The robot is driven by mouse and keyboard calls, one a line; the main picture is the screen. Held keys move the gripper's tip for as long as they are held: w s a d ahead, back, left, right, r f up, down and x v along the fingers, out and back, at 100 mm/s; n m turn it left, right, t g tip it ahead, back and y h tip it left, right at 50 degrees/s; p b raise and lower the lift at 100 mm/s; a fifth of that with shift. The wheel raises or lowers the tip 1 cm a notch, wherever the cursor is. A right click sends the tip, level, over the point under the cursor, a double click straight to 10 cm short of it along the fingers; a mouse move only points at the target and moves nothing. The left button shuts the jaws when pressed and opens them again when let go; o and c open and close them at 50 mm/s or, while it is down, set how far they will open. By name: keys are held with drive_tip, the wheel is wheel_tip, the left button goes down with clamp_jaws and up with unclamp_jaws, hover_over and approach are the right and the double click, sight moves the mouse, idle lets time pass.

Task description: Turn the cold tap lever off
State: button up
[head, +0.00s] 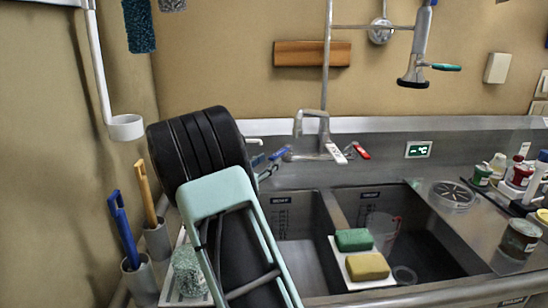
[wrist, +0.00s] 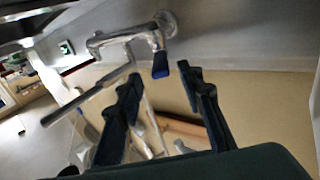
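The cold tap lever has a blue grip (wrist: 160,66) on a chrome tap body (wrist: 130,36) fixed to the steel back panel. In the wrist view the grip appears between the tips of my gripper (wrist: 160,76), with a gap on each side. The two dark fingers are apart and hold nothing. In the head view the blue lever (head: 280,153) shows just right of my arm, at the back of the sink. My arm hides most of my gripper there. A red lever (head: 361,150) sits farther right, beyond the spout (head: 312,120).
Brushes in holders (head: 140,278) stand at left. A spray head (head: 415,75) hangs above. Jars (head: 520,240) crowd the right counter.

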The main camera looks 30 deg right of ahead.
sight(276, 154)
drive_tip(key=x, duration=0.6)
drive_tip(key=shift+a, duration=0.1)
drive_tip(key=shift+c, duration=0.7)
clamp_jaws()
